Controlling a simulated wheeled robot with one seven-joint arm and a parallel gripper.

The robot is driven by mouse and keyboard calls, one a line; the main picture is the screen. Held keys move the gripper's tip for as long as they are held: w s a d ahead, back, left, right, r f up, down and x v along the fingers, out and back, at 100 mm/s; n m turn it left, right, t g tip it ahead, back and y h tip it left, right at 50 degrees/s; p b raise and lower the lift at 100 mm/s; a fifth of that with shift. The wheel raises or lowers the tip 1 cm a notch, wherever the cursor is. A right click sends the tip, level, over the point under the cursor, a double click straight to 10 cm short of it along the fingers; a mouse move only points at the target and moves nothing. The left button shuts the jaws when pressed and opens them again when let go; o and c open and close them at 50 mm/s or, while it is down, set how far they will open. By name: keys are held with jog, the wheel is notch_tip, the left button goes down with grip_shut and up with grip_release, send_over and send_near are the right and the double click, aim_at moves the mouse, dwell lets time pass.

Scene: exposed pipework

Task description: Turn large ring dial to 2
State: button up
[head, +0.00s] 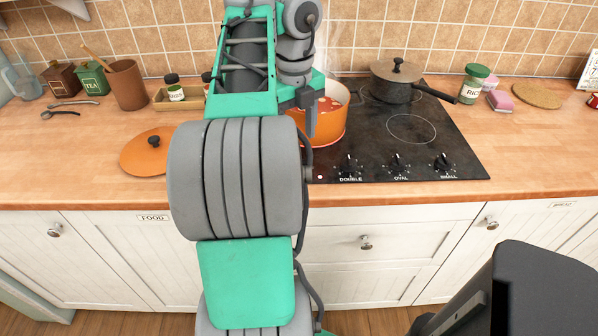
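The black hob (455,135) is set in the wooden counter, with a row of black dials along its front edge. The dials labelled DOUBLE (348,165), OVAL (397,163) and SMALL (444,162) show. No dial labelled for the large ring is in sight; my arm covers the hob's left front part. My gripper (309,118) points down in front of the orange pot, left of and above the DOUBLE dial in the picture. Only part of its dark fingers shows, so its opening is unclear.
An orange pot (328,130) stands on the hob's left side, its inside partly visible. A dark lidded pan (392,88) sits at the back. An orange lid (146,153) lies on the counter at left. The counter right of the hob's front is clear.

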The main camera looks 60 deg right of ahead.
jog(key=shift+s+d+f+m, duration=0.25)
jog(key=shift+s+f+m, duration=0.1)
jog(key=shift+m, duration=0.25)
notch_tip(320, 180, down, 7)
jog(key=b, duration=0.6)
grip_shut()
